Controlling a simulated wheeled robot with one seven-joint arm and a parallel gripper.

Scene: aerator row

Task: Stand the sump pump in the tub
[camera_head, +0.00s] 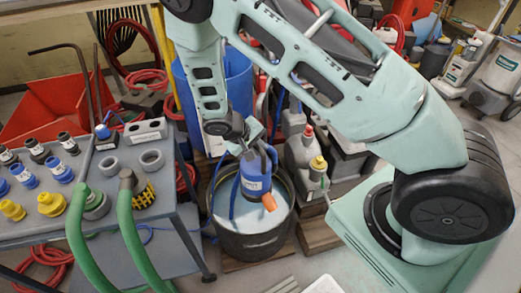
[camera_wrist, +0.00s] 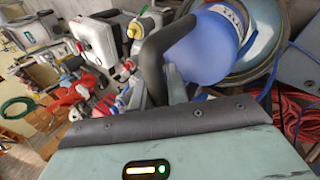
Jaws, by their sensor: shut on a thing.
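The sump pump (camera_head: 256,177) is a blue cylinder with a white label, a dark handle and an orange outlet near its lower end. My gripper (camera_head: 252,143) is shut on its handle from above. In the wrist view the blue pump body (camera_wrist: 208,48) and its black handle (camera_wrist: 157,50) are close to my gripper (camera_wrist: 172,85). The tub (camera_head: 245,246) is round and dark with pale liquid inside. The pump shows roughly upright over the tub's opening; whether its base touches the liquid or the floor of the tub I cannot tell. A blue cord hangs beside the pump.
A grey bench (camera_head: 120,205) with several fittings and green hoses (camera_head: 135,245) stands left of the tub. A blue barrel (camera_head: 238,85) is behind it. Jugs (camera_head: 303,150) with red and yellow caps stand close at the right. The tub sits on a wooden pallet.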

